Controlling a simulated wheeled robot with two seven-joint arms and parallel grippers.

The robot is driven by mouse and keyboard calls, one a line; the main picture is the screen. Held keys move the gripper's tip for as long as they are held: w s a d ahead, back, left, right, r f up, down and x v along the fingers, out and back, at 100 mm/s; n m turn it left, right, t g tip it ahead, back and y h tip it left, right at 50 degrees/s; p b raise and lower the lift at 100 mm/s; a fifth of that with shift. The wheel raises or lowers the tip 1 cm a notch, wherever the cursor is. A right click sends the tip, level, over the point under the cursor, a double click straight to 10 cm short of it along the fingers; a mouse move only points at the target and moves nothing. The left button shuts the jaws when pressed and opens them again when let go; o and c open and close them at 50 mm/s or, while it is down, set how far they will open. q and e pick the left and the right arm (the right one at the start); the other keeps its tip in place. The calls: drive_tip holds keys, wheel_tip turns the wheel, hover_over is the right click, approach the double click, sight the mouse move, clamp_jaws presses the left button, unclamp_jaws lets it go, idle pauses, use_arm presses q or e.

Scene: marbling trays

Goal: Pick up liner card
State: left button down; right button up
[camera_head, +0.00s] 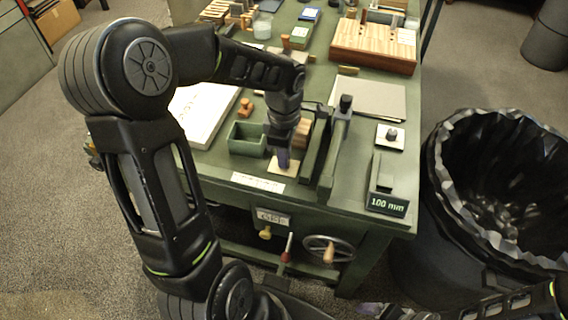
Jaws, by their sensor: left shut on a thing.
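My left gripper (284,148) reaches down over the front of the green bench (330,200).
A green open box (247,139) and a wood block stand close by the left gripper. Just to the right are dark upright rails (335,150), then a display reading 100 mm (387,204) and a white card with a black knob (390,145). A lined bin (440,170) stands at right.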

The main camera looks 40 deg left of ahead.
idle(0.5)
use_arm(q)
wheel_tip(320, 180, up, 10)
idle(0.5)
idle(0.5)
